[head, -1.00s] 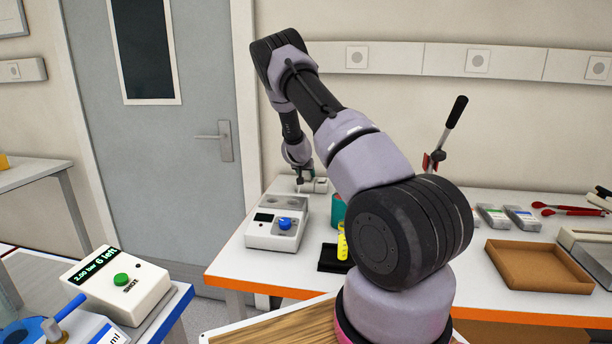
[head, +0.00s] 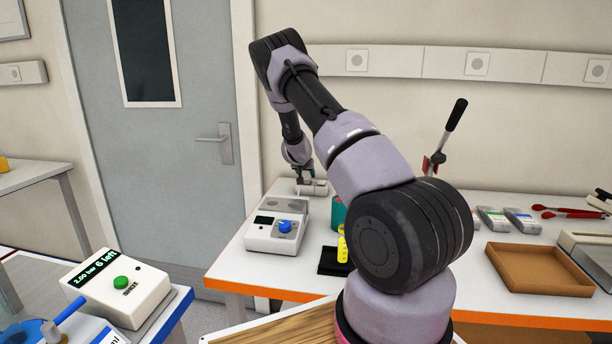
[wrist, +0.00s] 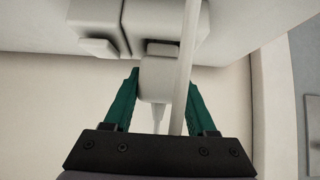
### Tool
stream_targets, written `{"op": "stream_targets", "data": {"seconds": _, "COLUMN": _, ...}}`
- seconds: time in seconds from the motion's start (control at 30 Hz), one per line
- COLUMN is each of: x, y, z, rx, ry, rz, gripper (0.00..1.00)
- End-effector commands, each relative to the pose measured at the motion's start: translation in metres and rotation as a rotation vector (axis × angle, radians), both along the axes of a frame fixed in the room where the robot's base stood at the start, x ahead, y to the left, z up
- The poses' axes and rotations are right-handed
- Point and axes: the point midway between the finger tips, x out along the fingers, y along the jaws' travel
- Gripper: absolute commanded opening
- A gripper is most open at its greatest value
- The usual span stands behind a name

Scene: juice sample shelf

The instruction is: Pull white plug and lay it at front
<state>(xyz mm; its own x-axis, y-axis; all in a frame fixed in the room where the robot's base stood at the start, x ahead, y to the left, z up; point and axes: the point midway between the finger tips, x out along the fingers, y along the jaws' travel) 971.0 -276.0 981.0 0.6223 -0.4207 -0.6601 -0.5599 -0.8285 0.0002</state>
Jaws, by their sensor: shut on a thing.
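The white plug (wrist: 155,80) sits between the teal fingers of my gripper (wrist: 163,82) in the wrist view, and the gripper is shut on it. Its pale cord runs down between the fingers. The plug's far end is against a white socket block (wrist: 150,20); I cannot tell whether its pins are in the socket. In the head view my gripper (head: 306,182) is small, at the back left of the white bench, beside the pale socket block (head: 319,187). The plug itself is too small to make out there.
A black tray (head: 333,261) with a yellow item lies on the bench's front part. A brown tray (head: 535,297) and a red-based lever (head: 435,160) are to the right. The wall is close behind.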

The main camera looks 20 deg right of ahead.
Motion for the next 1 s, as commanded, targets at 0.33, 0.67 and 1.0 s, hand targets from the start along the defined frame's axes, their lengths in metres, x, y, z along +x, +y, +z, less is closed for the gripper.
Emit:
{"op": "stream_targets", "data": {"seconds": 0.33, "x": 0.0, "y": 0.0, "z": 0.013, "rx": 0.0, "ry": 0.0, "rz": 0.0, "gripper": 0.0}}
{"op": "stream_targets", "data": {"seconds": 0.67, "x": 0.0, "y": 0.0, "z": 0.027, "rx": -0.001, "ry": -0.001, "rz": 0.0, "gripper": 0.0}}
{"op": "stream_targets", "data": {"seconds": 1.0, "x": 0.0, "y": 0.0, "z": 0.032, "rx": -0.001, "ry": 0.0, "rz": 0.001, "gripper": 0.0}}
